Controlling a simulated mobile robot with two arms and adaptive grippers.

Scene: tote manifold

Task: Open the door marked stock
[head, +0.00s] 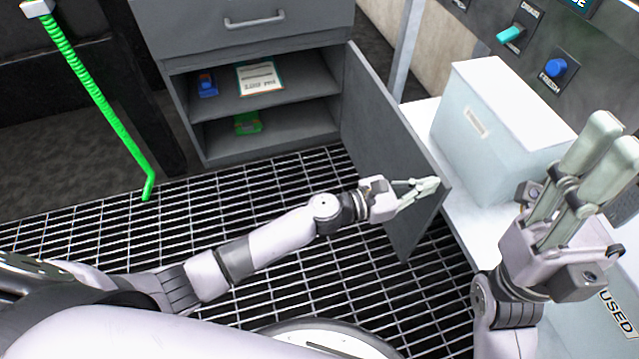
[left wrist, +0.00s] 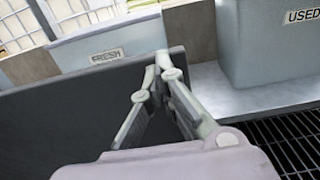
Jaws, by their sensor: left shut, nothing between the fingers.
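The grey cabinet door (head: 385,140) stands swung wide open on its right-hand hinge side, showing the shelves inside. No stock marking shows on the face in view. My left gripper (head: 432,184) is shut and empty, with its fingertips at the door's free edge; I cannot tell whether they touch it. In the left wrist view the fingers (left wrist: 158,82) are at the end of the dark door panel (left wrist: 80,110). My right gripper (head: 617,133) is raised at the right, fingers pointing up, clear of the door; its jaw opening is unclear.
The open cabinet (head: 205,145) holds a blue item (head: 207,85), a white-and-green box (head: 258,78) and a green item (head: 247,123). A drawer (head: 240,25) is above. A pale tote (head: 500,120) stands on the white bench right of the door. A green pole (head: 100,100) is at left.

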